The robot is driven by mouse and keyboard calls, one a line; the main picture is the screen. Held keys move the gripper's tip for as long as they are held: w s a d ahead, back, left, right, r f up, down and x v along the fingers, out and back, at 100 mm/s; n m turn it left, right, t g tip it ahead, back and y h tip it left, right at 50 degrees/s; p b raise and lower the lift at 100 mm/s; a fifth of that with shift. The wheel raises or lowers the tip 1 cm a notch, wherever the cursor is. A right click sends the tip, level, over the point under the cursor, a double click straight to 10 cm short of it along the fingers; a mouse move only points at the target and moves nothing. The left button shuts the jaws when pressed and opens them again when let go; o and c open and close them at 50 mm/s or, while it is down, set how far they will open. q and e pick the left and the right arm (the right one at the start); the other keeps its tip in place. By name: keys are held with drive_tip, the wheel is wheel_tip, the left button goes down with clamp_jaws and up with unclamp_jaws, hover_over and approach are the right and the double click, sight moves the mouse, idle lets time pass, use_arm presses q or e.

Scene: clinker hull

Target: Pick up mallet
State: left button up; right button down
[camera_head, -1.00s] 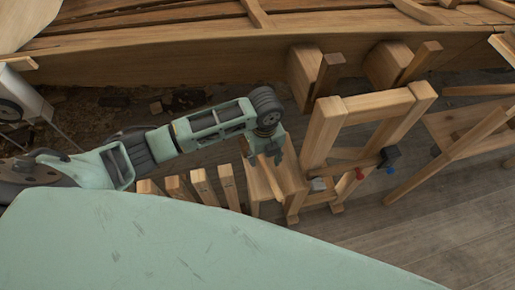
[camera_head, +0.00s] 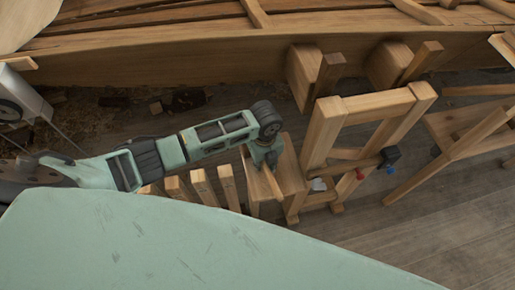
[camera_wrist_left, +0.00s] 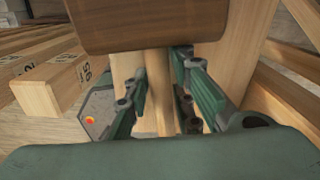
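My left gripper (camera_head: 266,158) hangs over a small wooden bench or stool beside an upright wooden frame. In the left wrist view its two green fingers (camera_wrist_left: 168,95) stand apart, with a pale wooden strip (camera_wrist_left: 158,90) showing between them. The strip looks like a handle, but I cannot tell whether the fingers touch it. A brown wooden block (camera_wrist_left: 148,22) crosses the top of the wrist view close to the camera. It may be the mallet's head. In the head view a thin wooden piece (camera_head: 272,183) shows just below the gripper. My right gripper is not in view.
The wooden frame (camera_head: 325,130) stands right of the gripper, with a bar ending in a black block (camera_head: 389,156). Several upright wooden slats (camera_head: 202,187) stand to the left. The planked hull (camera_head: 180,50) runs behind. Floorboards (camera_head: 430,225) are bare at lower right.

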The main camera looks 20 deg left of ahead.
use_arm(q)
clamp_jaws()
drive_tip(key=shift+w, duration=0.1)
wheel_tip(320, 180, up, 10)
drive_tip(key=shift+r+p, duration=0.1)
drive_tip(key=shift+p, duration=0.2)
drive_tip(key=shift+o, duration=0.4)
unclamp_jaws()
clamp_jaws()
